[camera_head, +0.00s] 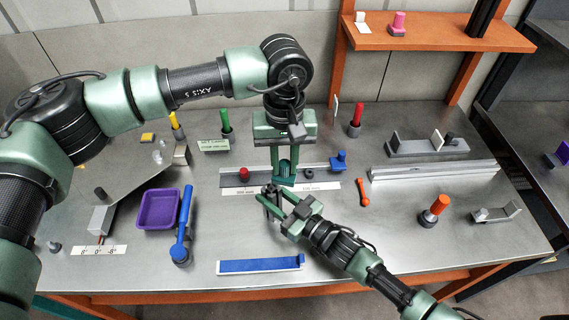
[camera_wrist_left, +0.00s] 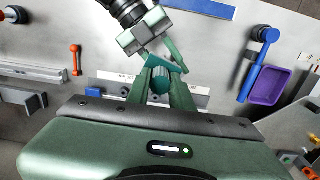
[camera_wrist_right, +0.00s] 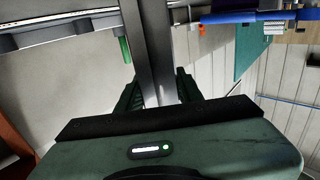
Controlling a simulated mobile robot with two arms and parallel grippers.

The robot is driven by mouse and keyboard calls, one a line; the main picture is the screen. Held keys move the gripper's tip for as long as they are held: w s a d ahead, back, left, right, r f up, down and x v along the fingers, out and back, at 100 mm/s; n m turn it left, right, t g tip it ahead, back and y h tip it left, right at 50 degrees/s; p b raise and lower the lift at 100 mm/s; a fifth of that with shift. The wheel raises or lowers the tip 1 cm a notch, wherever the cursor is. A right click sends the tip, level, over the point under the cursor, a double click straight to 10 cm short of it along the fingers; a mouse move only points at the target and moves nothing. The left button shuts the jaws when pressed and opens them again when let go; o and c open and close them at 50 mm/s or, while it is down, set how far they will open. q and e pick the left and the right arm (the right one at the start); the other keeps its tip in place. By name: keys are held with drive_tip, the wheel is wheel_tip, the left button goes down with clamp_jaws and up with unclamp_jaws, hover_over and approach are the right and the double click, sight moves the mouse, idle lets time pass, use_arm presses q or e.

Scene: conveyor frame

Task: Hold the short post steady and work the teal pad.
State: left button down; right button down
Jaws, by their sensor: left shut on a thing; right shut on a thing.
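My left gripper (camera_head: 284,172) points down over the middle of the table. In the head view the pad is mostly hidden by the fingers. My right gripper (camera_head: 271,198) comes in low from the right, just in front of the left one.
A rail with a red knob (camera_head: 244,174) and a blue block (camera_head: 338,160) lies behind the grippers. A purple tray (camera_head: 142,222) and blue tool (camera_head: 184,220) lie left. A blue bar (camera_head: 260,265) lies in front; an orange tool (camera_head: 363,192) lies right.

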sight(285, 179)
idle(0.6)
use_arm(q)
drive_tip(key=shift+f, duration=3.4)
drive_tip(key=shift+w+a+f, duration=0.15)
drive_tip(key=shift+f, duration=0.2)
drive_tip(key=shift+w+a+f, duration=0.15)
drive_tip(key=shift+f, duration=0.2)
drive_tip(key=shift+w+a, duration=0.8)
drive_tip(key=shift+a, duration=0.05)
drive_tip(key=shift+s+d, duration=0.65)
drive_tip(key=shift+s+d+r, duration=0.25)
drive_tip(key=shift+d+r, duration=0.05)
drive_tip(key=shift+r, duration=0.35)
drive_tip(key=shift+s+d+r, duration=0.2)
drive_tip(key=shift+d+r, duration=0.05)
drive_tip(key=shift+r, duration=3.25)
